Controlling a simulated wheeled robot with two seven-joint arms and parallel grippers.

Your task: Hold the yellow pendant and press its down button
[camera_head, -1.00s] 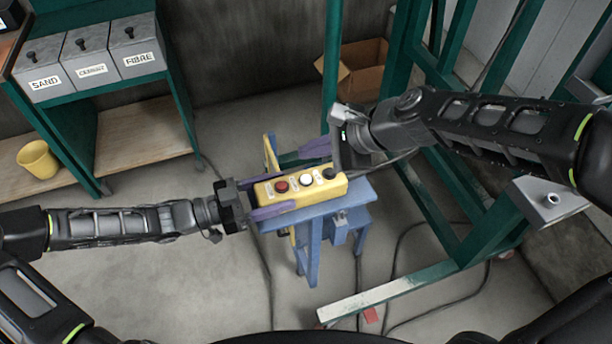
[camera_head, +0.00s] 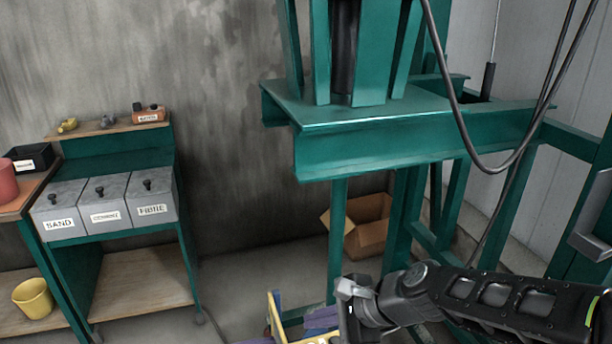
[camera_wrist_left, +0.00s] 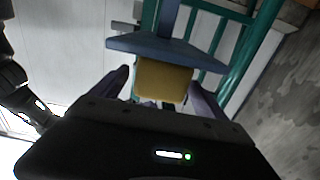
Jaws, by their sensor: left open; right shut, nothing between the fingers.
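The yellow pendant (camera_head: 318,341) is almost wholly cut off by the bottom edge of the head view; its buttons are out of sight there. In the left wrist view a yellow face of the pendant (camera_wrist_left: 163,80) lies between the two purple fingers of my left gripper (camera_wrist_left: 160,92). The fingers are open, one on each side; I cannot tell whether either touches it. My right gripper (camera_head: 345,318) is at the bottom of the head view, shut and empty, close to the pendant's visible edge. Whether it touches a button is hidden.
The blue stand (camera_wrist_left: 180,50) shows beside the pendant in the left wrist view. A large green frame (camera_head: 400,145) with hanging cables rises behind my right arm. A cardboard box (camera_head: 368,235) sits on the floor behind. Labelled grey bins (camera_head: 105,215) and a yellow bucket (camera_head: 33,298) are at left.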

